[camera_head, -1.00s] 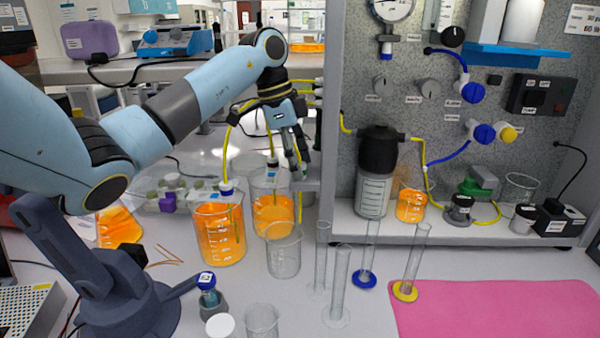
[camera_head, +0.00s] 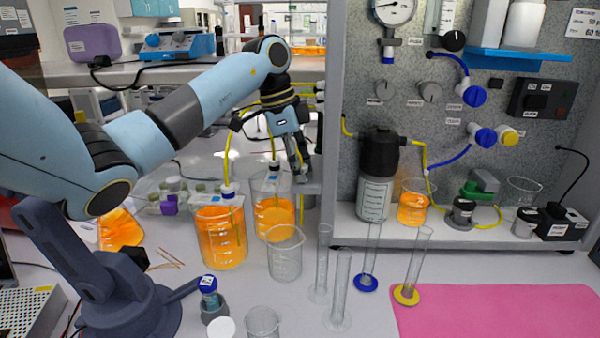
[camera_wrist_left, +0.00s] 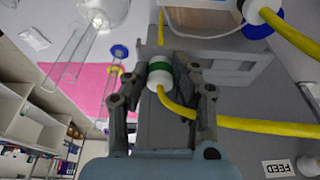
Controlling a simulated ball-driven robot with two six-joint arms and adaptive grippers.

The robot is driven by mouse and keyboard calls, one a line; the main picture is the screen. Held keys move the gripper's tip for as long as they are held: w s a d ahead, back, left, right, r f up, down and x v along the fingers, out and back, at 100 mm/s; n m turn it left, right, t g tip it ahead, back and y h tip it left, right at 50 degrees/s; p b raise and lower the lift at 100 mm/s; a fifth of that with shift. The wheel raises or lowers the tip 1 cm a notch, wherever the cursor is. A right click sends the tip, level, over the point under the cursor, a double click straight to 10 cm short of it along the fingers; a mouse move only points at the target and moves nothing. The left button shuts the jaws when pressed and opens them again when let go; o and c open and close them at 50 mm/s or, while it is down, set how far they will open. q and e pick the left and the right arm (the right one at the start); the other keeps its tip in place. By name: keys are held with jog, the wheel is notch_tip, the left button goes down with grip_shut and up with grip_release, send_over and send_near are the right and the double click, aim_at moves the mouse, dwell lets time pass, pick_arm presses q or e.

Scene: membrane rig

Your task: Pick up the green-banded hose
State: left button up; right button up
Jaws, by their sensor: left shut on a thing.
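The green-banded hose (camera_wrist_left: 159,69) shows in the left wrist view as a white collar with a green band, with yellow tubing running off to the right. The collar sits between the two fingers of my left gripper (camera_wrist_left: 165,62), which is shut on it. In the head view my left gripper (camera_head: 300,172) points down beside the left edge of the grey rig panel, just right of the back orange beaker. The hose end between its fingers cannot be made out there. My right gripper is in neither view.
Two beakers of orange liquid (camera_head: 220,240) (camera_head: 274,215) stand left of the gripper, with yellow hoses above them. An empty beaker (camera_head: 285,258) and several glass cylinders (camera_head: 341,290) stand in front.

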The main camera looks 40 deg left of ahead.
pick_arm(q)
notch_tip(320, 180, up, 8)
jog(key=shift+f+b, duration=0.1)
jog(key=shift+b, duration=0.7)
notch_tip(320, 180, up, 10)
jog(key=p, duration=0.8)
jog(key=shift+o, duration=1)
grip_shut()
